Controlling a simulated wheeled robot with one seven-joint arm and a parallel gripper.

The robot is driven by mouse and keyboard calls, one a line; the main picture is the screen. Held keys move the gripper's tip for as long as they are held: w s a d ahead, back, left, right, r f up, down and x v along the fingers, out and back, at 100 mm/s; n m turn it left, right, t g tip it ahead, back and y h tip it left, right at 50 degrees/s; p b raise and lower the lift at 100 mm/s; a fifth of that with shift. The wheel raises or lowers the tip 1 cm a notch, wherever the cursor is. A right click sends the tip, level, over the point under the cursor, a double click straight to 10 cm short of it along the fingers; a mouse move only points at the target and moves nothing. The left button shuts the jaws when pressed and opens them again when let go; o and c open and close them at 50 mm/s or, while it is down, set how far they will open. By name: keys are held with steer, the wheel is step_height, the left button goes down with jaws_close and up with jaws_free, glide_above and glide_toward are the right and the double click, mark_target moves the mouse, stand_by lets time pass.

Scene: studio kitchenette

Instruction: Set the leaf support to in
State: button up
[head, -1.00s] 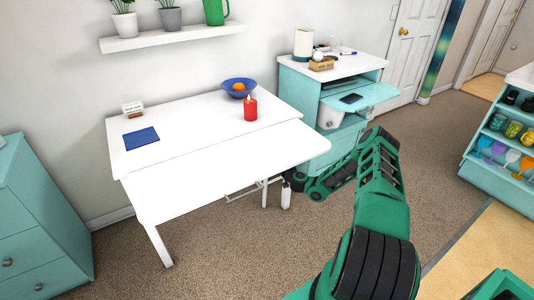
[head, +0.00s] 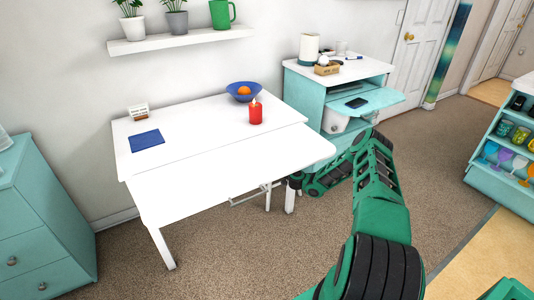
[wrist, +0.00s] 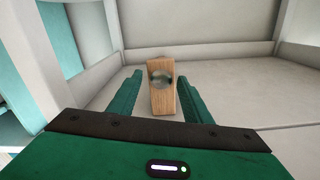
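The white table (head: 215,145) has its front leaf (head: 235,170) raised level. In the wrist view, a wooden block (wrist: 162,103) with a round, shiny metal knob or hole on its face, likely the end of the leaf support, stands out under white panels. My gripper (wrist: 159,76) is open, with one green finger on each side of the block. Gaps show between block and fingers, and I see no contact. In the head view, my arm reaches to below the leaf's right end, where the gripper is mostly hidden.
A teal cabinet (head: 315,95) with a pulled-out shelf (head: 375,101) stands close behind my arm. Carpet in front of the table is clear.

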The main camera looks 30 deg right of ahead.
steer(key=s, duration=1)
steer(key=shift+s+d, duration=0.15)
steer(key=shift+s, duration=0.25)
steer(key=shift+f, duration=0.1)
